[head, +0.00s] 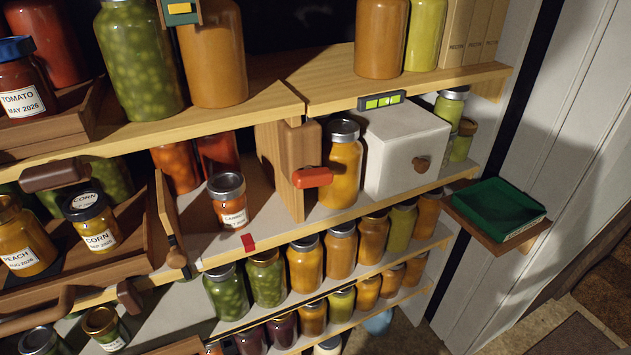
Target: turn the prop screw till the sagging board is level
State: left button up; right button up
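The upper shelf is in two boards in the head view. The right board (455,84) carries a small spirit level (381,100) with green vials on its front edge; the bubble is too small to read. The left board (215,116) meets it at a visible seam, where their front edges do not line up. Below the seam stands a wooden upright with a brown block (301,146) and a red handle (312,177), which looks like the prop screw. The screw's thread cannot be made out. Neither of my grippers is in view.
An orange jar (343,172) stands close to the right of the red handle, with a white box (406,150) beside it. A small labelled jar (230,203) stands to the left. A green tray (496,211) sticks out at the right. Jars fill the lower shelves.

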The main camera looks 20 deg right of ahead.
aim_at(306, 177)
jog(key=z, duration=1.25)
jog(key=k, duration=0.95)
jog(key=u, duration=0.95)
jog(key=i, duration=0.9)
jog(key=z, duration=0.35)
